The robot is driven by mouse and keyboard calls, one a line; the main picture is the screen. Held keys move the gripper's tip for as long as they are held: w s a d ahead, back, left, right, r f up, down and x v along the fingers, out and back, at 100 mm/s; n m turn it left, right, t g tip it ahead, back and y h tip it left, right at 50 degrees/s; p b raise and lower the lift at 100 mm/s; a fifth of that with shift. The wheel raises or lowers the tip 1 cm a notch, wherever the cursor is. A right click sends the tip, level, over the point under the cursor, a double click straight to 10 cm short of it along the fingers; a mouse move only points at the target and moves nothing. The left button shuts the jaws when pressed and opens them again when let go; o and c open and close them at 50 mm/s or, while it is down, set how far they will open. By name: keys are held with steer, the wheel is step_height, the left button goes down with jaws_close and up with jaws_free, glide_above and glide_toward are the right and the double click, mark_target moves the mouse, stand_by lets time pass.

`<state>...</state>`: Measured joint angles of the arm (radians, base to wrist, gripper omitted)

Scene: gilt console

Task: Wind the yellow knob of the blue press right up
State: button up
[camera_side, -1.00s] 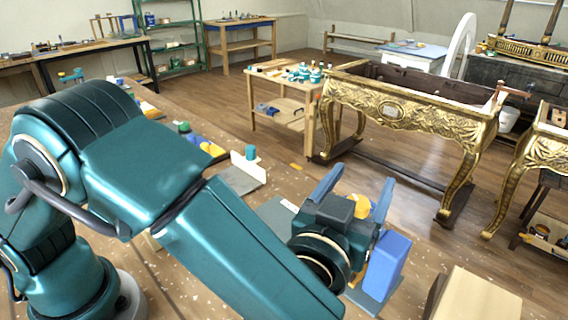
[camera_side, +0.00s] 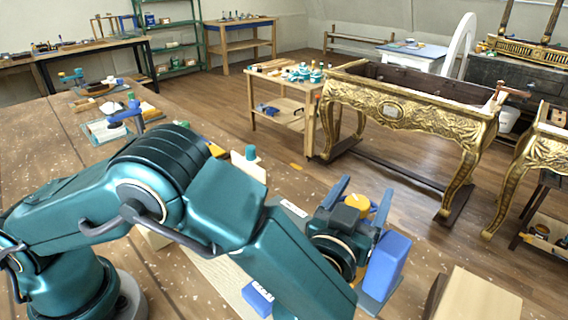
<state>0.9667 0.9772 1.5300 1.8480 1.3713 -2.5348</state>
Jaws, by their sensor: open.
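The blue press (camera_side: 389,262) stands on the bench near the right edge, with its upright column in view. The yellow knob (camera_side: 357,202) shows beside the column, just beyond my gripper. My gripper (camera_side: 364,190) is open, with one blue finger on each side of the knob in this view. I cannot tell whether the fingers touch it. The wrist and gripper body hide the lower part of the knob and much of the press.
A blue block (camera_side: 257,298) lies on the bench below my forearm. A white upright panel with a teal-topped part (camera_side: 249,162) stands behind my arm. A light wooden block (camera_side: 480,296) is at the lower right. The gilt console (camera_side: 400,115) stands beyond the bench.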

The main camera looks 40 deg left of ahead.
steer(key=shift+w, duration=0.1)
jaws_close()
steer(key=shift+n+y, duration=0.3)
steer(key=shift+y, duration=0.2)
steer(key=shift+s+a+n+g+y, duration=0.1)
steer(key=shift+a+n+g+y, duration=0.1)
steer(key=shift+n+g+y, duration=0.45)
steer(key=shift+s+a+n+g+y, duration=0.15)
steer(key=shift+n+g+y, duration=0.2)
steer(key=shift+n+y, duration=0.6)
steer(key=shift+s+a+f+n+g+y, duration=0.15)
steer(key=shift+n+g+y, duration=0.25)
steer(key=shift+y, duration=0.35)
steer(key=shift+a+r+n+g+y, duration=0.1)
steer(key=shift+n+g+y, duration=0.2)
steer(key=shift+g+y, duration=0.35)
steer(key=shift+s+a+n+g+y, duration=0.15)
steer(key=shift+n+g+y, duration=0.45)
steer(key=shift+y, duration=0.2)
jaws_free()
